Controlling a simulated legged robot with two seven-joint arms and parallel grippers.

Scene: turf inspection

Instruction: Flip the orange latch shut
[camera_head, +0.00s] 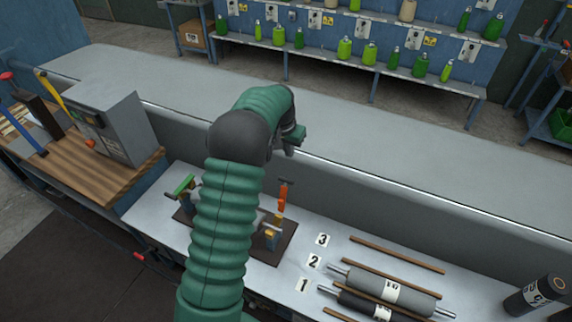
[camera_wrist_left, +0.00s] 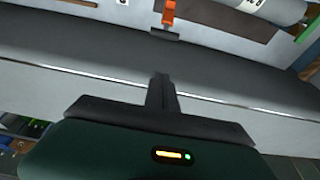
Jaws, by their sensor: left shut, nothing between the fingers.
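The orange latch (camera_head: 282,199) stands upright on a fixture on the dark brown base board (camera_head: 284,248), just right of my left arm in the head view. Its orange part also shows at the top edge of the wrist view (camera_wrist_left: 168,12). A green handle (camera_head: 185,186) is at the fixture's left end. My arm hides the middle of the fixture. My left gripper (camera_head: 290,150) is shut and empty, above and beyond the latch, apart from it. Its closed fingers (camera_wrist_left: 161,90) show in the wrist view below the latch. My right gripper is not in view.
Behind the fixture is a raised grey ledge (camera_head: 400,160). To the right lie grey rollers (camera_head: 390,290), brown strips and number labels. A grey box (camera_head: 115,120) sits on the wooden bench at left.

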